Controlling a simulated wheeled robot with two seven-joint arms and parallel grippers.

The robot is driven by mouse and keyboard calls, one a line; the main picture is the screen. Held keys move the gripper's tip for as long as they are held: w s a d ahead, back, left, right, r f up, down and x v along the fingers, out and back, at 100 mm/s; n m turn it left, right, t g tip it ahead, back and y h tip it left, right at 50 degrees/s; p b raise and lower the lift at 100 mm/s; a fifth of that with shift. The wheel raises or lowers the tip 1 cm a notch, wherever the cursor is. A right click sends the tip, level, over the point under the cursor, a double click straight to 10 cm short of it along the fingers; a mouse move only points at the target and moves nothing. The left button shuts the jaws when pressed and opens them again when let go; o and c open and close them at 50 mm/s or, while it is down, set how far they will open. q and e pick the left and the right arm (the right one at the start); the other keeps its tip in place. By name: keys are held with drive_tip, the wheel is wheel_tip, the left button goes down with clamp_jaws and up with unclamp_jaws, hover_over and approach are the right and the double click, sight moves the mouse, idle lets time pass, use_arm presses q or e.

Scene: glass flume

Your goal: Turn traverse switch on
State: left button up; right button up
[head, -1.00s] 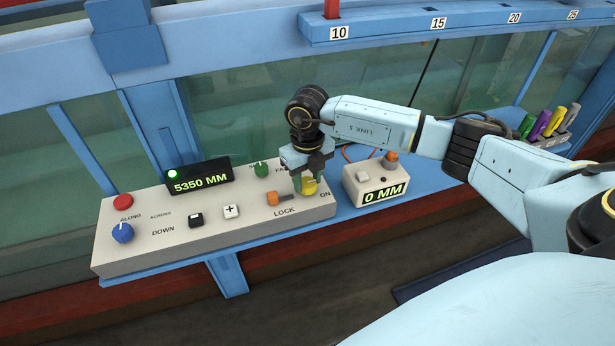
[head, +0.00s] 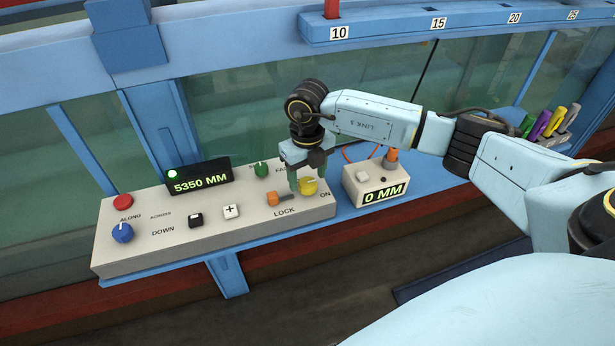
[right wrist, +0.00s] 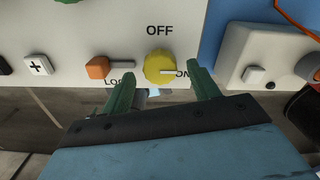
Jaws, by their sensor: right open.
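The traverse switch is a yellow round knob (head: 308,187) at the right end of the grey control panel. In the right wrist view the yellow knob (right wrist: 158,67) has OFF printed above it and ON to its right. Its pale pointer line points right, at ON. My right gripper (head: 304,173) is open just above the knob. In the right wrist view its green fingers (right wrist: 158,85) stand on either side of the knob with gaps, apart from it. My left gripper is not in view.
An orange lock lever (head: 272,199) sits just left of the knob, and a green knob (head: 261,169) behind it. A small box (head: 368,198) reading 0 MM stands close on the right. A display (head: 200,177) reads 5350 MM. The glass flume wall rises behind.

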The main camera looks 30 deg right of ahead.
sight(307, 182)
wheel_tip(307, 182, up, 12)
drive_tip(key=shift+b, duration=0.35)
idle(0.4)
